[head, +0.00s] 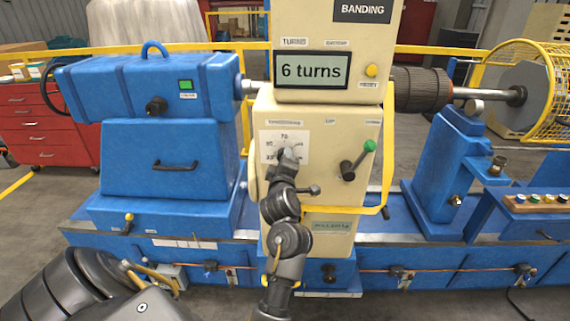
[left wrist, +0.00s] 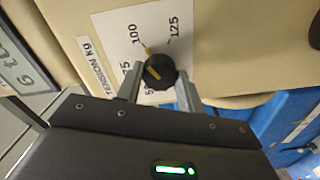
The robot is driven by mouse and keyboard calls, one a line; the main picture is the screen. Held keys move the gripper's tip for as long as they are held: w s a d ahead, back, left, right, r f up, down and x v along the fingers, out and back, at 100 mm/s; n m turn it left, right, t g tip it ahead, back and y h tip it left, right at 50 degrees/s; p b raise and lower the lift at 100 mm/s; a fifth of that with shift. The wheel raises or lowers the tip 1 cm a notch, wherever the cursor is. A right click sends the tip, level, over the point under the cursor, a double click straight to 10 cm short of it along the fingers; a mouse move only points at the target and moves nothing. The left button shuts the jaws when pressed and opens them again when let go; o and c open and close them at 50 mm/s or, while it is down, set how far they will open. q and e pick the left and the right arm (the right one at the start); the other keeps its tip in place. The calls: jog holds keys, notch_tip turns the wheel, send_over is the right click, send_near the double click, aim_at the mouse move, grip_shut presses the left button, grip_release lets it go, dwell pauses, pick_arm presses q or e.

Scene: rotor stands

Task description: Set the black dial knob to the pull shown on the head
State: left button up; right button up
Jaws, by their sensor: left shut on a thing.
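The black dial knob (left wrist: 159,72) sits on a white scale plate marked "TENSION kg", with 75, 100 and 125 readable and another figure partly hidden. A yellow mark (left wrist: 147,50) shows at the knob's edge, close to the 100 label, and a yellow stripe crosses the knob. My left gripper (left wrist: 160,88) is shut on the knob, one finger on each side. In the head view my left gripper (head: 288,158) covers most of the knob. The display (head: 312,70) on the cream head reads "6 turns"; I see no pull figure on it. My right gripper is out of view.
A lever with a green knob (head: 369,146) stands to the right of the dial on the cream cabinet (head: 340,110). A small handle (head: 310,190) sticks out close to my left wrist. A yellow strap (head: 388,150) hangs at the cabinet's right side.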

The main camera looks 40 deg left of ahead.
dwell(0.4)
pick_arm(q)
jog(key=o, duration=1)
